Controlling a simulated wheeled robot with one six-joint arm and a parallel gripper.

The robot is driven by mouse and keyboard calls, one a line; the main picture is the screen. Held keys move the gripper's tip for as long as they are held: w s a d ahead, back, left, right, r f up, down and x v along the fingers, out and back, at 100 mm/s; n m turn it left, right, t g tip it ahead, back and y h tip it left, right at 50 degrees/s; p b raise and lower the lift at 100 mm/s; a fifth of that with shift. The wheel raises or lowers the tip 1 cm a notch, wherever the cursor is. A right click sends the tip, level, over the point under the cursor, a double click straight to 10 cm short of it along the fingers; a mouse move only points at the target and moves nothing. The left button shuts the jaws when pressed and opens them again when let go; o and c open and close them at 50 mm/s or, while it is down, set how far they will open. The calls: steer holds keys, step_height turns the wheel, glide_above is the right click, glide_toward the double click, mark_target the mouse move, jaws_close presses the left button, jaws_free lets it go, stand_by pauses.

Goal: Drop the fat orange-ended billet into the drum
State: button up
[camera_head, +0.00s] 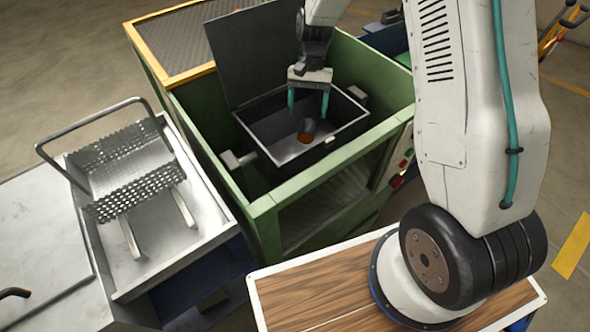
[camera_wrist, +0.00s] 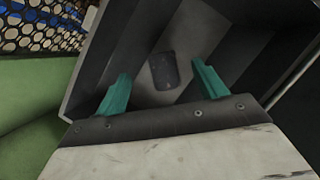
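A short, dark, thick billet (camera_head: 309,127) with an orange end lies inside a dark open box (camera_head: 262,153) set in a green frame. The box hangs on side pivots and may be the drum. In the wrist view the billet (camera_wrist: 164,71) shows as a dark rounded block on the box floor, its orange end hidden. My gripper (camera_head: 308,104) points down over the box with its teal fingers apart and nothing between them. The billet lies beyond the fingertips, apart from them.
The box's lid (camera_head: 250,55) stands open at the back. A green housing with a mesh top (camera_head: 190,40) is behind it. A perforated metal cradle with a handle (camera_head: 135,185) sits in a metal tray (camera_head: 195,235) at left. A wood-topped surface (camera_head: 320,300) lies in front.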

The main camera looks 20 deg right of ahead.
steer(key=v, duration=0.7)
steer(key=shift+w+r, duration=0.15)
steer(key=shift+r, duration=0.2)
steer(key=shift+d, duration=0.1)
steer(key=s+r+n+t, duration=0.1)
steer(key=s+r, duration=0.5)
steer(key=s, duration=0.5)
steer(key=s+d+r+n+t+h, duration=0.1)
steer(key=s+r+n+t, duration=0.1)
steer(key=s+r, duration=0.4)
steer(key=s+r+n+t+h, duration=0.1)
steer(key=s+r, duration=0.6)
steer(key=s, duration=0.9)
steer(key=shift+d+n+t, duration=0.3)
steer(key=shift+n+t, duration=0.4)
